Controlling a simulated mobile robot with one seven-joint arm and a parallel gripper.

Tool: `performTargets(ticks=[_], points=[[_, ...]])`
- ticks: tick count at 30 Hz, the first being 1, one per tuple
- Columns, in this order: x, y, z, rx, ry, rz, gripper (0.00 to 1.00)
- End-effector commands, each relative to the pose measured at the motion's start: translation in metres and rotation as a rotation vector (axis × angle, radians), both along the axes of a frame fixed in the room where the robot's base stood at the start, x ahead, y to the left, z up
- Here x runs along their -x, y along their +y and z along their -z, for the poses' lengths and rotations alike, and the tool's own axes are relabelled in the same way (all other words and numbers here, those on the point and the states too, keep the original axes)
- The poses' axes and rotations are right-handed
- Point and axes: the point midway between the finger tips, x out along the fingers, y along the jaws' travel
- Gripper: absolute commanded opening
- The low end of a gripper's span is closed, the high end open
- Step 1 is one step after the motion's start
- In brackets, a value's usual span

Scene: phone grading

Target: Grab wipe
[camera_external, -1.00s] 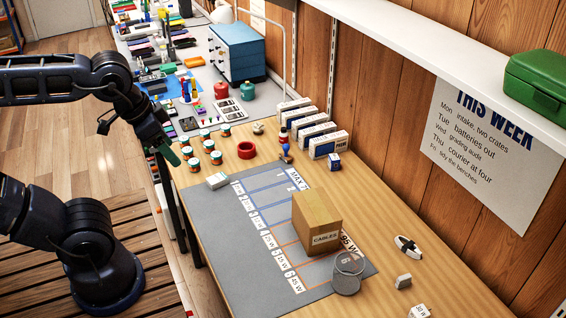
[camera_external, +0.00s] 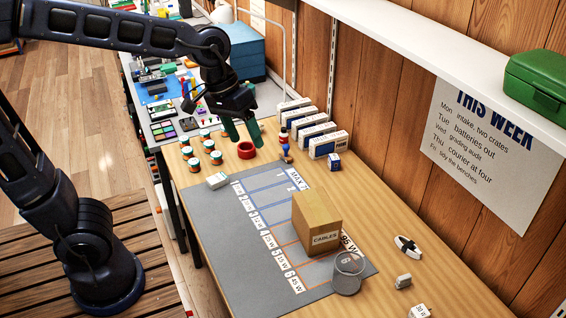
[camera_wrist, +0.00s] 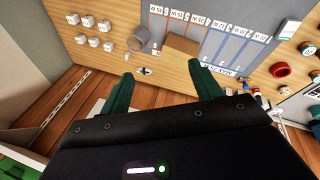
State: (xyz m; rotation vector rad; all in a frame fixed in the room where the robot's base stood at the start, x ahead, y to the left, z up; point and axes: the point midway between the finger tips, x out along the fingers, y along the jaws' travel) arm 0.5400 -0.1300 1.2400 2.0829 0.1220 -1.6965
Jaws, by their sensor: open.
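My gripper (camera_external: 244,133) is open and empty, with its green fingers pointing down over the far part of the wooden table. In the wrist view its two fingers (camera_wrist: 163,88) are spread apart with nothing between them. I cannot surely make out a wipe. A small white packet (camera_external: 217,180) lies at the far left corner of the grey mat (camera_external: 215,220); I cannot tell if it is the wipe. My gripper is above and to the right of it in the picture. A red ring (camera_external: 246,151) lies just below the fingers in the outside view.
Several small jars (camera_external: 209,146) stand left of the ring. White boxes (camera_external: 322,146) stand along the wall. The table's near left part is covered by the mat and largely clear.

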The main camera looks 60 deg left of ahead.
Motion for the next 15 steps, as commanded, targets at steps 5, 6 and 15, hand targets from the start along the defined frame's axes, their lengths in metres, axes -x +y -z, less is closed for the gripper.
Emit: performTargets(ticks=[5,6,15], points=[[-0.048,-0.018,0.011,0.063,0.067,-0.090,0.64],[-0.058,-0.022,0.014,0.076,0.081,-0.112,0.64],[-0.133,-0.055,0.045,0.158,0.192,-0.275,0.64]])
